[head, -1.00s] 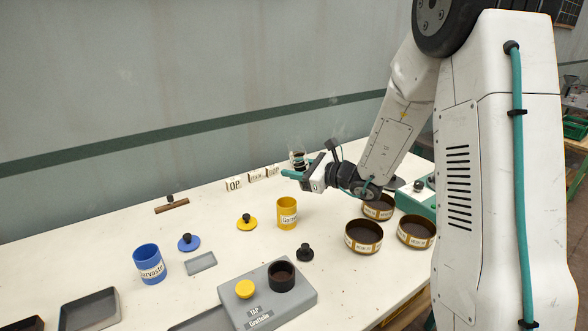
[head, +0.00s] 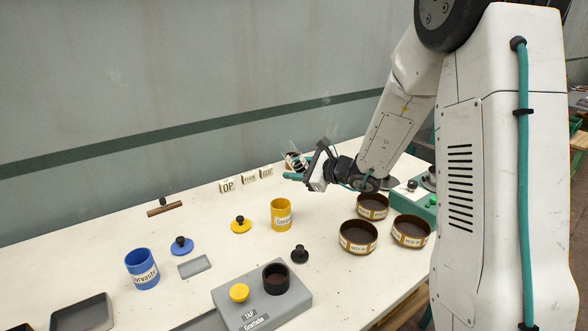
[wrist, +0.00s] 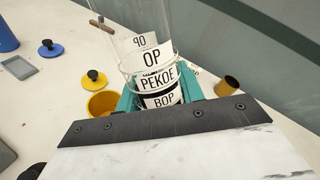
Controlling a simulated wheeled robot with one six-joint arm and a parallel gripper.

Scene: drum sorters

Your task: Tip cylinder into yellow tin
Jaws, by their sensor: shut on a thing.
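My gripper (head: 293,176) is shut on a clear cylinder (head: 292,160), held above the table, behind and above the yellow tin in the head view. The cylinder leans toward the left in the head view. In the wrist view, the clear cylinder (wrist: 152,68) stands between my teal fingers (wrist: 160,95), with labels reading OP, PEKOE and BOP showing at its lower part.
A yellow lid (head: 241,226), a blue lid (head: 181,246) and a blue tin (head: 142,268) stand left. A black knob (head: 299,254) and a grey block (head: 262,297) are in front. Round dark bowls (head: 358,237) stand right. Small label blocks (head: 228,186) sit behind.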

